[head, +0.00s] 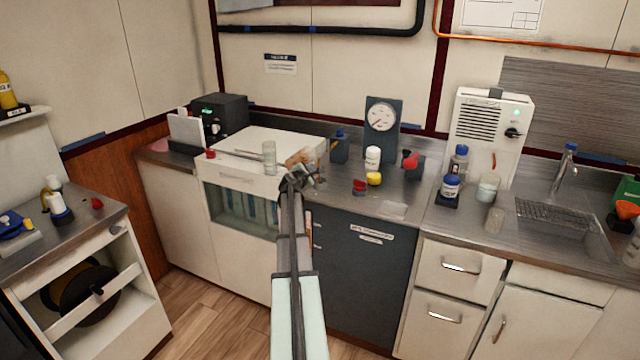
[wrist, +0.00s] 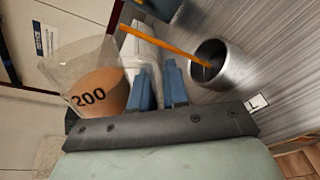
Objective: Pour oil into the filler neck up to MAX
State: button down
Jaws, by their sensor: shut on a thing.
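My gripper (wrist: 157,90) is shut, with the clear measuring beaker (wrist: 88,78) at its fingers; the exact grip point is hidden. The beaker is marked 200 and holds orange-brown liquid, the oil. It looks tilted in the wrist view. In the head view my gripper (head: 298,180) and the beaker (head: 300,158) are over the right front of the white-topped unit. A round metal neck (wrist: 232,68), probably the filler neck, opens right of my fingers in the wrist view, apart from the beaker. A thin orange rod (wrist: 160,45) reaches into its opening. No MAX mark is readable.
A clear glass (head: 269,158) stands on the white top (head: 240,150), left of my gripper. A dial gauge (head: 382,115), a white-capped bottle (head: 373,158) and a yellow item (head: 374,179) stand to the right.

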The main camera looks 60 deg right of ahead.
jog(key=shift+w+r, duration=0.15)
dwell(0.5)
jog(key=shift+w+a+f+m+t, duration=0.1)
jog(key=shift+w+f+m+t, duration=0.2)
jog(key=shift+m, duration=0.3)
jog(key=shift+w+a+f+m+t, duration=0.1)
jog(key=shift+w+m+t, duration=0.1)
jog(key=shift+m+t, duration=0.3)
dwell(3.1)
